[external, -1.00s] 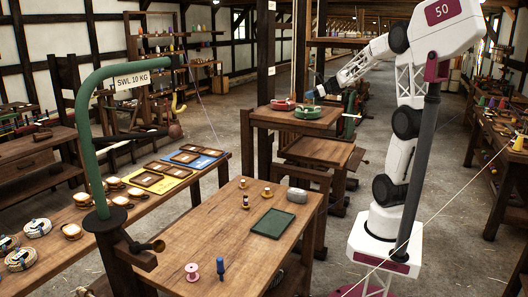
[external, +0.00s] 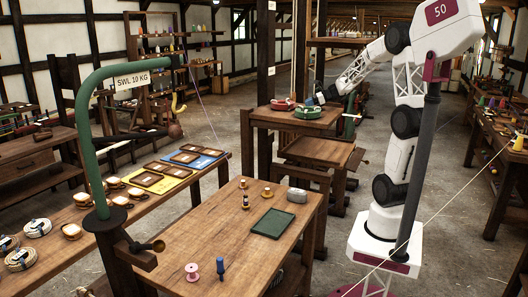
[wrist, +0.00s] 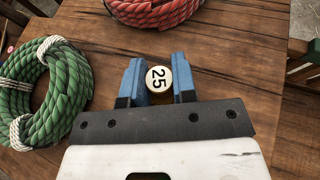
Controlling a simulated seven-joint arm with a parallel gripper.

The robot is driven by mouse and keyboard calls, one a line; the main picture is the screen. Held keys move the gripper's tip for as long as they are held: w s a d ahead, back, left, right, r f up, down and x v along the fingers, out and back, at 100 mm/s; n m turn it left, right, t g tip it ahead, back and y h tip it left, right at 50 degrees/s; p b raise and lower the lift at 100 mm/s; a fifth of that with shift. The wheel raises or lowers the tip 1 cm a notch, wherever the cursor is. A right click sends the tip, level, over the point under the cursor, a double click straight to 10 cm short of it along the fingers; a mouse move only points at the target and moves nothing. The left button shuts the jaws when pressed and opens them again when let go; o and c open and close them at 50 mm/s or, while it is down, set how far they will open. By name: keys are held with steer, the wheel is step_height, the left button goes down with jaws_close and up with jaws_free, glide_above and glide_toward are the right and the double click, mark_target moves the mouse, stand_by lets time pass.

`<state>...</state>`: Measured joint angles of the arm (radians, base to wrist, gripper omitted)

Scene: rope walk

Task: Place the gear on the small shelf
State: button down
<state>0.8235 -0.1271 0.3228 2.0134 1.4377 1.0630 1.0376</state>
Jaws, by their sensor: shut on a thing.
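My gripper (wrist: 157,92) has its two blue fingers shut on a small round piece (wrist: 158,77) with a pale top marked "25" and a brass-coloured rim. No gear teeth show on it. In the external view my gripper (external: 314,99) is at the small raised wooden stand (external: 276,119), close to its two rope coils; the held piece is too small to make out there. I cannot tell whether the piece touches the wood. A lower wooden shelf (external: 318,151) lies below and in front of this top. I see no clear gear.
A green rope coil (wrist: 72,100) lies left of my fingers and a red coil (wrist: 152,10) lies beyond them. The wood to the right is clear.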

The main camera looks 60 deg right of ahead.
steer(key=shift+f, duration=0.15)
steer(key=c, duration=0.9)
jaws_free()
steer(key=shift+v, duration=6.05)
steer(key=shift+w, duration=0.1)
